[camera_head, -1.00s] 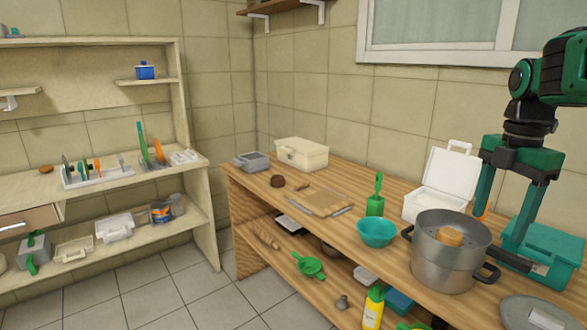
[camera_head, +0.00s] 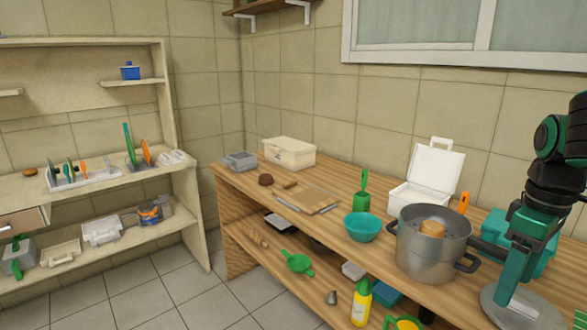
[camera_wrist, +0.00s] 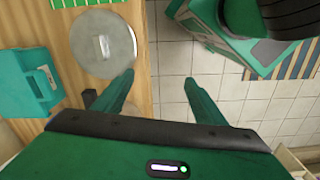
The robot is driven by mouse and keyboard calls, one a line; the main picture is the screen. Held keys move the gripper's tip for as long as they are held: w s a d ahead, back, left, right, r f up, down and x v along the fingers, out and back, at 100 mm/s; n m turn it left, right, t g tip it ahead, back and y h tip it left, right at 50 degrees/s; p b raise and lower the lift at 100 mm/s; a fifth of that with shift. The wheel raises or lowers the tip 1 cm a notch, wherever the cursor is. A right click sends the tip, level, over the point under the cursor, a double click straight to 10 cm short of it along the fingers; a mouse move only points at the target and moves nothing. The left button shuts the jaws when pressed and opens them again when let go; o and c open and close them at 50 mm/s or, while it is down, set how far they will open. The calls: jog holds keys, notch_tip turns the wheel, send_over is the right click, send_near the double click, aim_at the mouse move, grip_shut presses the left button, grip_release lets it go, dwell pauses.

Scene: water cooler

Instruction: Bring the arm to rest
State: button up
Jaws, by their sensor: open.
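My gripper (camera_head: 512,270) is at the right of the head view, pointing down by the counter's right end, in front of the teal case (camera_head: 492,232). In the wrist view, its two green fingers (camera_wrist: 159,80) are spread wide with nothing between them. They are beside the counter edge, with floor tiles showing between them. The round grey lid (camera_wrist: 103,45) lies flat on the counter, close to the left finger. In the head view my gripper partly covers the lid (camera_head: 497,308).
A metal pot (camera_head: 428,255) with a wooden-coloured piece in its top stands left of my gripper. An orange handle (camera_head: 464,200) rises behind its rim. A white open box (camera_head: 430,170) and a teal bowl (camera_head: 362,227) are farther left. Floor (camera_wrist: 175,100) is clear beside the counter.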

jog(key=s+a+f+m, duration=0.1)
jog(key=s+f+m, duration=0.6)
jog(key=s+m, duration=0.2)
jog(key=m, duration=0.2)
jog(key=shift+s+f+m, duration=0.3)
jog(key=shift+m, duration=0.1)
